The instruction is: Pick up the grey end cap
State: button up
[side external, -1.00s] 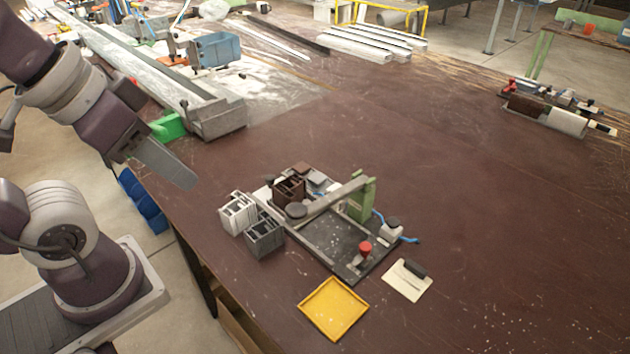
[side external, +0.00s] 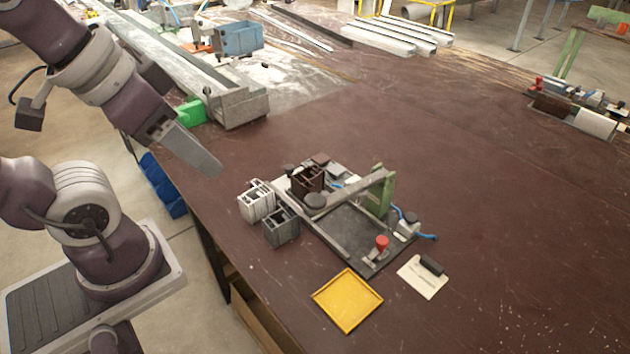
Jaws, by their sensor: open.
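My gripper (side external: 196,153) hangs at the left, above the near-left edge of the table and well apart from the parts. It is seen side-on, so the gap between its fingers is hidden; nothing shows in it. A dark grey hollow block (side external: 281,227) and a pale grey hollow block (side external: 256,202) stand side by side left of the clamp fixture (side external: 357,236). A brown hollow block (side external: 307,179) stands at the fixture's back left. I cannot tell for sure which grey piece is the end cap.
The fixture has a raised arm with a green upright (side external: 384,192) and a red knob (side external: 382,243). A yellow tray (side external: 347,300) and a white card (side external: 422,279) lie in front. A green bin (side external: 190,112) stands behind my gripper. The table right of the fixture is clear.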

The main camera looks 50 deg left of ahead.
jog(key=m+g, duration=0.6)
jog(key=m, duration=1.1)
send_over(337, 169)
notch_tip(337, 169, down, 21)
jog(key=shift+w+d+r, duration=0.1)
jog(key=shift+w, duration=0.05)
jog(key=f, duration=0.6)
jog(key=shift+s+f, duration=0.2)
jog(key=shift+f, duration=0.2)
grip_shut()
